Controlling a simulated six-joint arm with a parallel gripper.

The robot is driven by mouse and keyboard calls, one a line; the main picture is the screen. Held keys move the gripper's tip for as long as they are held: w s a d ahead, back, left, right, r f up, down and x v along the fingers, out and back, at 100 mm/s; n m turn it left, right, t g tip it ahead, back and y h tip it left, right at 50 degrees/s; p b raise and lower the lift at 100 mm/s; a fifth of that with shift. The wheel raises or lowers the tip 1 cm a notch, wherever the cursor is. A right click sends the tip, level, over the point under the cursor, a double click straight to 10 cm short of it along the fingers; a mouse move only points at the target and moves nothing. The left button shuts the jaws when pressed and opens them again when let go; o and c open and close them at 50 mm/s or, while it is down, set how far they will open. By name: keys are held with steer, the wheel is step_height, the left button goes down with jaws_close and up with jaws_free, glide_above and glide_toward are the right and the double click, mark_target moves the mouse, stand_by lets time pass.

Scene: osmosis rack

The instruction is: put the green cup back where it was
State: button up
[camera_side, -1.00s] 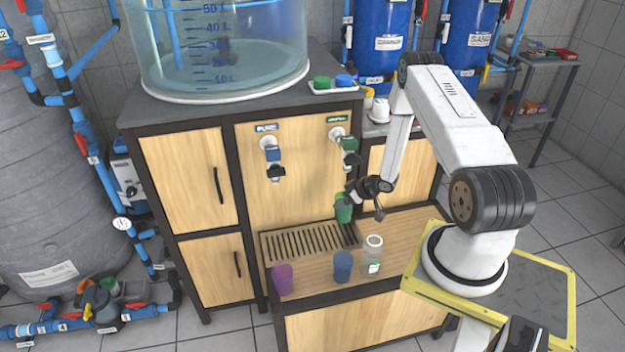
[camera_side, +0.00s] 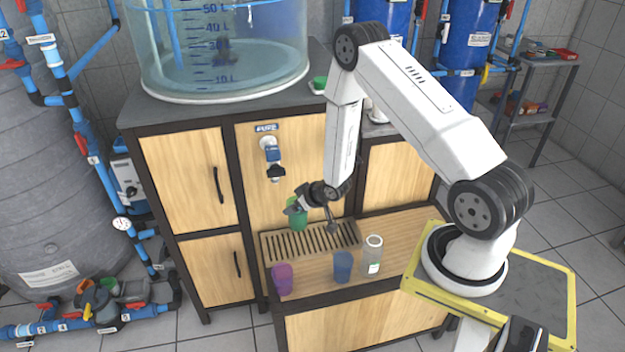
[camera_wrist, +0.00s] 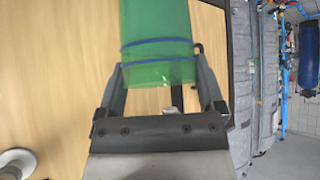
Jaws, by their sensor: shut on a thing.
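The green cup (camera_side: 297,217) is held by my gripper (camera_side: 293,208) above the back of the slatted drip tray (camera_side: 272,246), in front of the wooden cabinet panel. In the wrist view the green cup (camera_wrist: 155,45) stands between the two fingers of my gripper (camera_wrist: 156,75), which are shut on it. Blue bands cross the cup there. Whether its base touches the tray is hard to tell, but it looks raised. The cup's original spot is not marked in these frames.
The counter's right part (camera_side: 410,225) is bare.

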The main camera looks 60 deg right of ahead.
steer(key=a+r+n, duration=0.1)
steer(key=a+r, duration=0.6)
steer(key=r, duration=0.4)
steer(key=a+r, duration=0.8)
steer(key=r, duration=0.3)
steer(key=s+d+f, duration=0.3)
steer(key=d+f, duration=0.1)
steer(key=f, duration=0.4)
steer(key=s+d+f+y, duration=0.1)
steer(key=s+d+f, duration=0.3)
steer(key=f, duration=0.3)
steer(key=shift+s+d+f+n, duration=0.2)
steer(key=shift+d+f+n, duration=0.2)
steer(key=shift+d, duration=0.1)
steer(key=s+f, duration=0.2)
steer(key=s, duration=0.1)
steer(key=s+f, duration=0.3)
steer(key=shift+s+d+f, duration=0.2)
steer(key=shift+f, duration=0.1)
steer(key=shift+m, duration=0.3)
steer(key=shift+s+a+f, duration=0.45)
steer(key=shift+s+f, duration=0.15)
steer(key=shift+s, duration=0.75)
steer(key=shift+s+a+f, duration=0.45)
steer(key=shift+s+f, duration=0.2)
steer(key=shift+s, duration=0.65)
steer(key=shift+s+a+f, duration=0.45)
steer(key=shift+s+f, duration=0.15)
steer(key=shift+s, duration=0.75)
